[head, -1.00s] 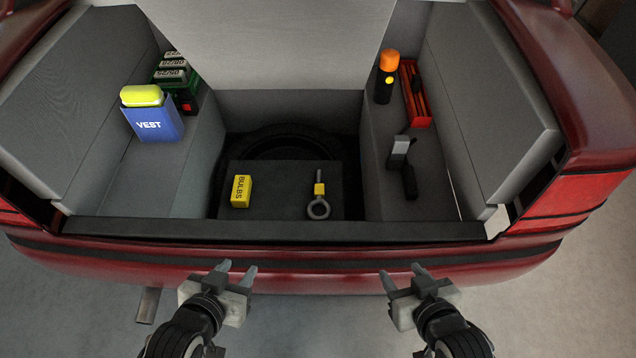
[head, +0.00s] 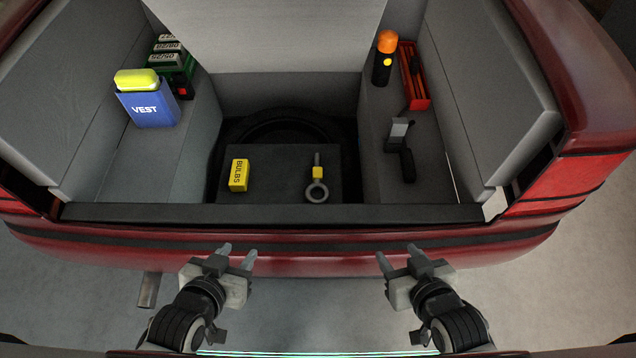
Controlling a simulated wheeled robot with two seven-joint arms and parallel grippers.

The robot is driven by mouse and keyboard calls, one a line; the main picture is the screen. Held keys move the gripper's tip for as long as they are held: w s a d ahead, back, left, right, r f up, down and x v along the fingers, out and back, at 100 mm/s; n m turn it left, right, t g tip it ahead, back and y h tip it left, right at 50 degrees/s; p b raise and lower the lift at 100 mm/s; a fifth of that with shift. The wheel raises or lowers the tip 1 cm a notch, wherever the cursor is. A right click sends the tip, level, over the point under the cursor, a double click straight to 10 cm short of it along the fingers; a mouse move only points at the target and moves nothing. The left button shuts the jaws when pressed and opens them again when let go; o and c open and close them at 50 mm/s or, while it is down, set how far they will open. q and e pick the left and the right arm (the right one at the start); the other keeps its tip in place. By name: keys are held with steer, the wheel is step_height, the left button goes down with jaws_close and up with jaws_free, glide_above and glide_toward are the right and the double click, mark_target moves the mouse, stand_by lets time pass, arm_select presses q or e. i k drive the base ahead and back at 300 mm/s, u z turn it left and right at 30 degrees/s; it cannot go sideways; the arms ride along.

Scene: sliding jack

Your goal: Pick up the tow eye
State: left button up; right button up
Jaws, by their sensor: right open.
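The tow eye (head: 317,193) is a grey ring with a shank and a yellow band. It lies on the dark floor panel in the middle of the open boot, ring toward me. My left gripper (head: 237,254) is open and empty in front of the bumper, to the left. My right gripper (head: 396,257) is open and empty in front of the bumper, to the right. Both are apart from the tow eye, with the boot sill between.
A yellow bulbs box (head: 239,175) sits left of the tow eye. A blue vest box (head: 147,106) stands on the left ledge. An orange-topped torch (head: 384,59), a red tray (head: 413,78) and a black-and-grey item (head: 399,140) are on the right ledge. The boot sill (head: 270,213) crosses in front.

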mark_target(317, 170)
steer(key=z, duration=2.05)
steer(key=k, duration=0.75)
steer(key=u, duration=1.5)
steer(key=i, duration=0.45)
steer(key=u, duration=1.85)
steer(key=k, duration=0.85)
steer(key=z, duration=1.3)
